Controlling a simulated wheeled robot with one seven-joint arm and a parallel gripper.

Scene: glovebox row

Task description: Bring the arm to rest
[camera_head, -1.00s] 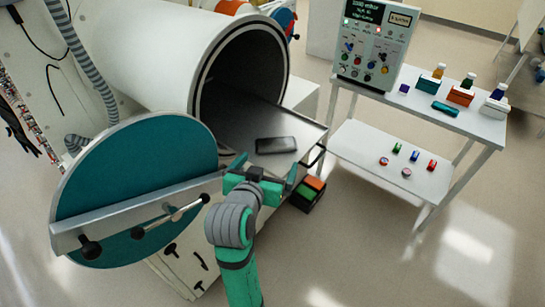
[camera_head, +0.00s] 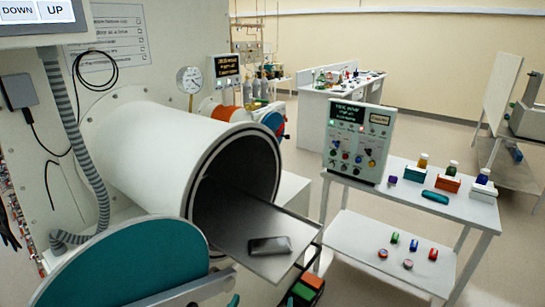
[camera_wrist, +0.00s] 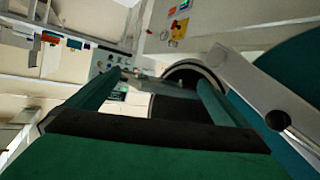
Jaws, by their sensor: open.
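My gripper (camera_wrist: 160,82) is open in the wrist view, its two green fingers spread with nothing between them. Beyond the fingers are the round chamber mouth (camera_wrist: 193,72) and the teal door at the right. In the head view my arm is almost wholly out of the picture; only a small green piece shows at the bottom edge. A dark flat block (camera_head: 269,245) lies on the metal tray (camera_head: 240,215) that sticks out of the white cylinder chamber (camera_head: 150,150). The chamber's round teal door (camera_head: 130,265) stands open at lower left.
A white two-level cart (camera_head: 395,255) stands right of the tray, with a control box (camera_head: 357,142), bottles on coloured blocks and small parts. Stacked coloured boxes (camera_head: 303,288) sit below the tray. A far bench (camera_head: 340,100) stands behind.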

